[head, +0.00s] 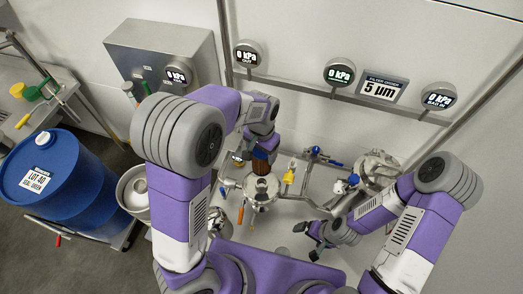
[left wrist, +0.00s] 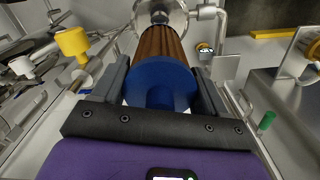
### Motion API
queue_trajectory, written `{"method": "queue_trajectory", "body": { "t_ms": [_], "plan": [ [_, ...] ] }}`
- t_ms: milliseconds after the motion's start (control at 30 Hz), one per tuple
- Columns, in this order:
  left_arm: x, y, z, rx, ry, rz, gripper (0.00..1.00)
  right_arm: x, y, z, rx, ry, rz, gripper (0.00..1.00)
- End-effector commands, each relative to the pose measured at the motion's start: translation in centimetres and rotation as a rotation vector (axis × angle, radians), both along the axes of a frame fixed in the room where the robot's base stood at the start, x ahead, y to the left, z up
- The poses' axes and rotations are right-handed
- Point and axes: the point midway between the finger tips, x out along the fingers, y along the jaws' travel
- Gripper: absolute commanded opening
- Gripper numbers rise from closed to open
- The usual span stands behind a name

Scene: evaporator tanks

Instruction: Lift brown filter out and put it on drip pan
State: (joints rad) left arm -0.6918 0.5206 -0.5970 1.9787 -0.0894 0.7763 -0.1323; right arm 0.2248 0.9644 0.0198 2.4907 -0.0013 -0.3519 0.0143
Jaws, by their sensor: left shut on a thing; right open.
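The brown filter (head: 261,167) is a pleated cylinder with a blue end cap, above the round steel housing (head: 260,194) in the head view. In the left wrist view the brown filter (left wrist: 160,45) points away, its blue cap (left wrist: 160,85) nearest me. My left gripper (head: 263,143) is shut on the blue cap, with one finger on each side. The filter's far end meets the housing's steel rim in the picture; I cannot tell whether it is still inside. My right gripper (head: 313,240) is open and empty, low over the bench. I cannot make out the drip pan.
A second steel vessel (head: 379,170) stands to the right, with blue-handled valves (head: 315,153) and pipes between. A yellow fitting (head: 290,175) sits close beside the filter. A blue drum (head: 50,180) stands at far left. Gauges and a "5 µm" sign (head: 382,88) line the wall.

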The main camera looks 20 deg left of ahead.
Motion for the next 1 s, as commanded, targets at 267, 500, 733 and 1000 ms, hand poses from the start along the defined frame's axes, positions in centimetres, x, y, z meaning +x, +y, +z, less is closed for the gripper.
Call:
{"method": "queue_trajectory", "body": {
  "t_ms": [267, 500, 733, 1000],
  "plan": [
    [0.0, 0.0, 1.0, 0.0, -0.001, 0.002, 0.07, 0.0, 0.0, 1.0, 0.0, 0.0, 0.0, 1.0],
    [0.0, 0.0, 1.4, 0.0, -0.001, 0.002, 0.07, 0.0, 0.0, 1.3, 0.0, 0.0, 0.0, 1.0],
    [0.0, 0.0, 0.3, 0.0, 0.0, 0.001, 0.07, 0.0, 0.0, 0.5, 0.0, 0.0, 0.0, 1.0],
    [0.0, 0.0, -1.6, 0.0, -0.001, 0.001, 0.07, 0.0, 0.0, -0.9, 0.0, 0.0, 0.0, 1.0]
  ]
}}
